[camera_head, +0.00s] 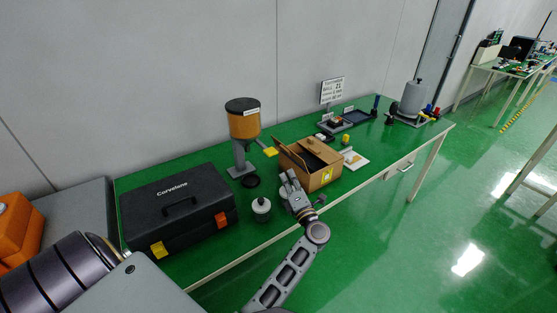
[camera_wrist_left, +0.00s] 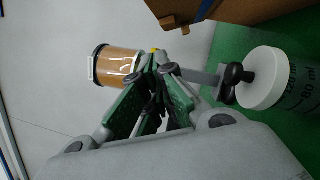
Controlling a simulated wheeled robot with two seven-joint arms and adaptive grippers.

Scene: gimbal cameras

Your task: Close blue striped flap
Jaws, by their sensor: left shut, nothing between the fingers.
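An open brown cardboard box (camera_head: 322,180) stands on the green table, with a dark interior. A flap (camera_head: 288,155) sticks up along its left side, and a lighter panel (camera_head: 313,146) stands at its back. I cannot make out blue stripes on either. My left gripper (camera_head: 287,178) is shut and empty at the box's front left corner; contact cannot be told. In the left wrist view its fingertips (camera_wrist_left: 152,62) are together, and part of the brown box (camera_wrist_left: 225,8) shows at the top, cut off by the frame. My right gripper is not in view.
A black Corvelone case (camera_head: 178,212) stands left of the box. A white-lidded bottle (camera_head: 261,206) is close left of my gripper. A white sheet (camera_head: 355,160) and trays (camera_head: 358,117) lie to the right.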

